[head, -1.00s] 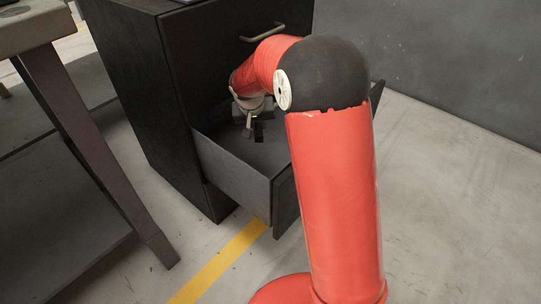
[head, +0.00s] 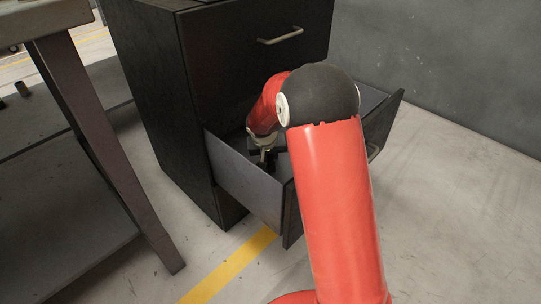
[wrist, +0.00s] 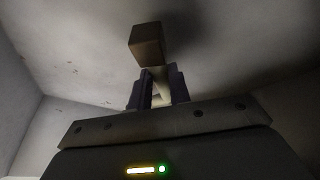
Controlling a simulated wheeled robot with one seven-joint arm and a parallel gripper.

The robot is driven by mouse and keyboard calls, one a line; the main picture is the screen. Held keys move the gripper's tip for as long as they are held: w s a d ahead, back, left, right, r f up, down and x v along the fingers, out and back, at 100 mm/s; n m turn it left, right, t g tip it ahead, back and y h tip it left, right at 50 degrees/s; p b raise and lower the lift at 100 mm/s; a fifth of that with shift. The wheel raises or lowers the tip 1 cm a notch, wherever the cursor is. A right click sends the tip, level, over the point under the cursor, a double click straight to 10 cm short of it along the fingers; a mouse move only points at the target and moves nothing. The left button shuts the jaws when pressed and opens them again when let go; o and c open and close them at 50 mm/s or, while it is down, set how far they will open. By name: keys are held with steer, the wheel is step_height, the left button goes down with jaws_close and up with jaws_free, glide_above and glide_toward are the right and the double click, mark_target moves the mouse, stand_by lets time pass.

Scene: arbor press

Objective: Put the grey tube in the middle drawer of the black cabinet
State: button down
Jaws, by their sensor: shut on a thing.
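The black cabinet (head: 160,90) stands in the head view with its middle drawer (head: 245,182) pulled open. My gripper (wrist: 160,74) is down inside that drawer, seen small and partly hidden by my arm in the head view (head: 265,158). In the wrist view it is shut on the grey tube (wrist: 148,44), which looks brownish in the dim light. One squared end of the tube juts out beyond the fingertips. The rest of it is hidden between the fingers. Whether the tube touches the drawer floor I cannot tell.
The top drawer with its handle (head: 280,36) is closed above the open one. A table with a dark leg (head: 105,150) stands at the left. A grey wall is behind at the right, with clear floor (head: 450,210) there.

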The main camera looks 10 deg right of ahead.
steer(key=shift+f, duration=0.1)
steer(key=shift+f+b, duration=0.35)
steer(key=shift+b, duration=0.2)
steer(key=shift+f, duration=0.15)
steer(key=c, duration=1.3)
jaws_free()
